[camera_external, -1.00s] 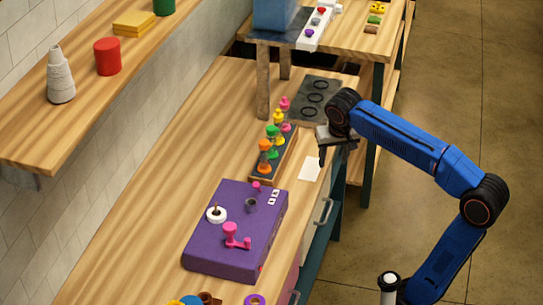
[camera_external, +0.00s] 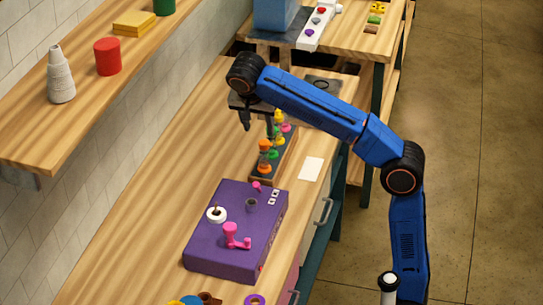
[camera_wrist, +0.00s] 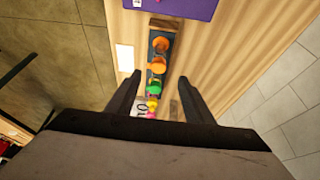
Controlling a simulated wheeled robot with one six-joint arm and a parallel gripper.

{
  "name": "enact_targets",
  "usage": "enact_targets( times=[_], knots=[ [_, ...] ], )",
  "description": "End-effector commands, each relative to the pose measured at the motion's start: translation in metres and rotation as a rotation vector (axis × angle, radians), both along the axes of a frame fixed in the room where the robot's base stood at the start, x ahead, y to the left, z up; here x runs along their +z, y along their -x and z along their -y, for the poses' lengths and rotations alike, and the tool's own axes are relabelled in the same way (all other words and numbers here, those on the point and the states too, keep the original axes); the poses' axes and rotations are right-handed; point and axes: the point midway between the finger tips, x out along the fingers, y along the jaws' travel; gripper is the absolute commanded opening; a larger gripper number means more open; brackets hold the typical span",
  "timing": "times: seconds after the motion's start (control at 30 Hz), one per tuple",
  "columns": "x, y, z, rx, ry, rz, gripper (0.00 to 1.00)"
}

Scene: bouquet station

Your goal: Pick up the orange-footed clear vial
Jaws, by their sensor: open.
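The orange-footed vial (camera_external: 264,158) stands at the near end of a dark narrow rack (camera_external: 286,152); its clear body is too small to make out well. In the wrist view its orange parts (camera_wrist: 157,65) show between and just beyond the fingertips. My gripper (camera_external: 258,128) is open and empty, pointing down above the rack. In the wrist view my gripper (camera_wrist: 160,76) straddles the row of vials, apart from the orange one. A green-footed vial (camera_wrist: 154,88) is beside it, with yellow and pink ones behind, partly hidden by my gripper in the external view.
A purple box (camera_external: 232,235) with pink and white fittings stands nearer along the bench. A white card (camera_external: 311,169) lies right of the rack. A shelf (camera_external: 105,100) runs along the left wall. The bench left of the rack is clear.

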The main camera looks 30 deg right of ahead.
Motion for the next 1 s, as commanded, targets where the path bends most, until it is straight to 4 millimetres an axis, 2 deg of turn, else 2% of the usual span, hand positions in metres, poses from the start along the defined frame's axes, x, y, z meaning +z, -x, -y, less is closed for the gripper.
enact_targets(
  times=[0.53,0.7,0.87,1.0],
  knots=[
    [-0.087,-0.024,0.027,0.001,0.001,-0.003,0.47],
    [-0.102,-0.029,0.031,0.001,0.0,-0.002,0.47],
    [-0.109,-0.031,0.033,0.002,0.0,-0.001,0.47],
    [-0.125,-0.032,0.036,0.001,0.0,-0.002,0.47]
  ],
)
